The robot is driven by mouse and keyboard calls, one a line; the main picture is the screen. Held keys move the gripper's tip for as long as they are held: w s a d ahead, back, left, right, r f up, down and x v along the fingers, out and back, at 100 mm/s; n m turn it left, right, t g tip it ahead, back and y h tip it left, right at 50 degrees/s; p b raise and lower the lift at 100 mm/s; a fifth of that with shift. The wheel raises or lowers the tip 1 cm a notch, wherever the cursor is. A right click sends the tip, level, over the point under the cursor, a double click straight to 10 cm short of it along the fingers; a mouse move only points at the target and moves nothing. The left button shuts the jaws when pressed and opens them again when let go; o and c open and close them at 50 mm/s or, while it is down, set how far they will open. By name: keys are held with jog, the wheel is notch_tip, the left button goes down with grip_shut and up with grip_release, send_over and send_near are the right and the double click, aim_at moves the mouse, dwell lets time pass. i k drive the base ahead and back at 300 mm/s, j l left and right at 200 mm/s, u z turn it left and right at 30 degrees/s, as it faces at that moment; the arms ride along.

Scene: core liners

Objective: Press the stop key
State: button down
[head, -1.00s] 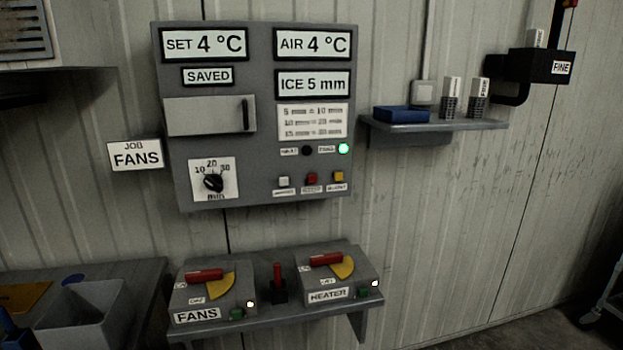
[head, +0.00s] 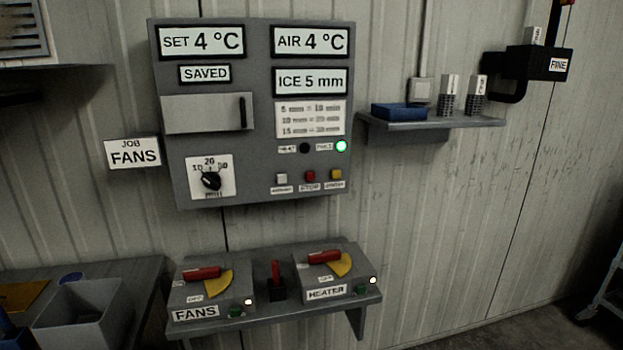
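The stop key is the small red button (head: 311,176) low on the right of the grey control panel (head: 259,190). A small label that seems to read STOP sits below it. A white button (head: 281,179) is to its left and a yellow button (head: 336,174) to its right. The panel's displays read SET 4 °C, AIR 4 °C, SAVED and ICE 5 mm. A green lamp (head: 341,146) is lit above the buttons, beside a dark lamp (head: 306,148). My gripper is not in view.
Below the panel, a shelf holds the FANS switch box (head: 184,291) and HEATER switch box (head: 318,273), with a red-handled lever (head: 276,279) between them. A shelf (head: 437,125) at right holds a blue tray (head: 399,111). A grey bin (head: 82,318) stands lower left. The panel front is unobstructed.

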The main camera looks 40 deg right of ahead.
aim_at(310, 177)
jog(key=i+j, duration=0.1)
jog(key=i, duration=0.4)
jog(key=i+j, duration=0.15)
jog(key=i, duration=0.3)
jog(key=z, duration=1.55)
